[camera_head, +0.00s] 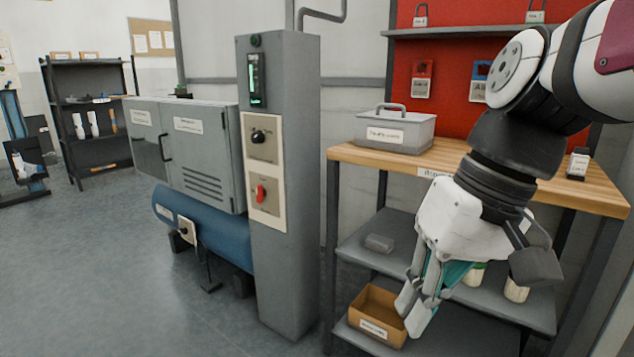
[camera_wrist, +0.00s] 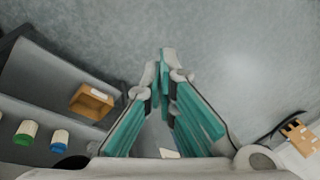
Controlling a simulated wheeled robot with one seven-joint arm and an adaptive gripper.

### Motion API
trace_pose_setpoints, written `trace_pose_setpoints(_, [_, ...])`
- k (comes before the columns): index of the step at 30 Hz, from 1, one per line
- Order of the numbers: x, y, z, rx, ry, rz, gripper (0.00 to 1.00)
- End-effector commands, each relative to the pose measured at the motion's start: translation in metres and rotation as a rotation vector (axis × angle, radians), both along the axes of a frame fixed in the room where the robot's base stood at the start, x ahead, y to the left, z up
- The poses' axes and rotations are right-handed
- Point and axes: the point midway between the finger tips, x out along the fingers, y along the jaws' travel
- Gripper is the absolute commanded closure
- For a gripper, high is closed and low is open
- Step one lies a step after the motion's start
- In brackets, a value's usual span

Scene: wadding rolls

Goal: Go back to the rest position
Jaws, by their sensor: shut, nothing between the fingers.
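My gripper (camera_head: 415,312) hangs from my arm at the right of the head view, in front of the workbench shelves, pointing down. Its white body and teal finger pads show. In the wrist view my gripper (camera_wrist: 164,62) has its fingertips together with nothing between them, over the grey floor (camera_wrist: 225,45). My arm hides part of the bench top and the shelves behind it.
The workbench (camera_head: 450,160) bears a grey toolbox (camera_head: 395,132). An open cardboard box (camera_head: 372,302) stands on its lowest shelf, close to my gripper. A grey control pillar (camera_head: 285,230) and a blue tank (camera_head: 215,232) stand left.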

Motion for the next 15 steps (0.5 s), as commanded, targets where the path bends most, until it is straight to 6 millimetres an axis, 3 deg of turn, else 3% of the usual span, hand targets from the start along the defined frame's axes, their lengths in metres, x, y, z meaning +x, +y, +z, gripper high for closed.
trace_pose_setpoints(1, [-0.026, -0.009, -0.007, -0.043, 0.012, -0.025, 1.0])
trace_pose_setpoints(6, [-0.087, -0.038, -0.03, -0.155, 0.05, -0.112, 1.0])
trace_pose_setpoints(15, [-0.154, -0.077, -0.066, -0.273, 0.078, -0.22, 1.0])
